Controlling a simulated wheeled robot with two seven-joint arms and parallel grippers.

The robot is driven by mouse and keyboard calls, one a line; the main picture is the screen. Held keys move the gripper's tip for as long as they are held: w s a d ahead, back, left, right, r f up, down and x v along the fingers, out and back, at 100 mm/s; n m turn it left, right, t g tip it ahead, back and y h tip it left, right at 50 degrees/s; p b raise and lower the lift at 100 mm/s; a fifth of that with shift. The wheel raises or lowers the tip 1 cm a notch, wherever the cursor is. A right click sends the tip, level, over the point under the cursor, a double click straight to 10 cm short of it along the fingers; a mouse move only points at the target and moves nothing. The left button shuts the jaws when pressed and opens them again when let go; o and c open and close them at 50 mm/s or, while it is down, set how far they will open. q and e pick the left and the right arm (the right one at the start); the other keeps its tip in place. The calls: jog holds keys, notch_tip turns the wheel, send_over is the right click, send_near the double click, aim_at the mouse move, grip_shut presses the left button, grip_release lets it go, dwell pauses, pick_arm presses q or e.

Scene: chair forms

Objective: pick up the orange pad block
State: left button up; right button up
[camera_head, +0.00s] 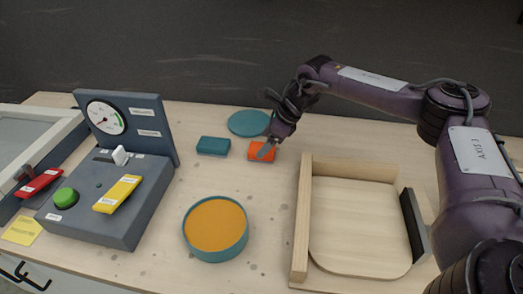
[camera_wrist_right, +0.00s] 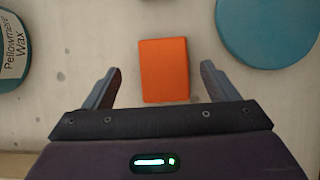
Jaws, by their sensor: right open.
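The orange pad block (camera_head: 257,152) lies flat on the wooden table, near the middle back. My right gripper (camera_head: 268,150) is just above it and partly covers it in the head view. In the right wrist view the orange pad block (camera_wrist_right: 164,70) shows as a plain rectangle between and slightly beyond the two open fingers (camera_wrist_right: 160,82), with a gap on each side. The right gripper is empty. My left gripper is in neither view.
A teal block (camera_head: 213,146) lies left of the orange one, and a teal disc (camera_head: 249,122) lies behind it. A round teal tin with orange contents (camera_head: 215,224) and a wooden tray frame (camera_head: 301,220) stand in front. A grey control box (camera_head: 100,205) with a gauge is at left.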

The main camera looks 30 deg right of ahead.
jog(key=f, duration=0.2)
jog(key=w+f, duration=0.1)
jog(key=shift+a+f, duration=0.3)
jog(key=shift+f, duration=0.1)
jog(key=shift+a+f, duration=0.15)
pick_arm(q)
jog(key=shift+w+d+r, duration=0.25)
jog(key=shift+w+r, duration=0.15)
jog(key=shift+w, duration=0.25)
pick_arm(e)
jog(key=c, duration=1.1)
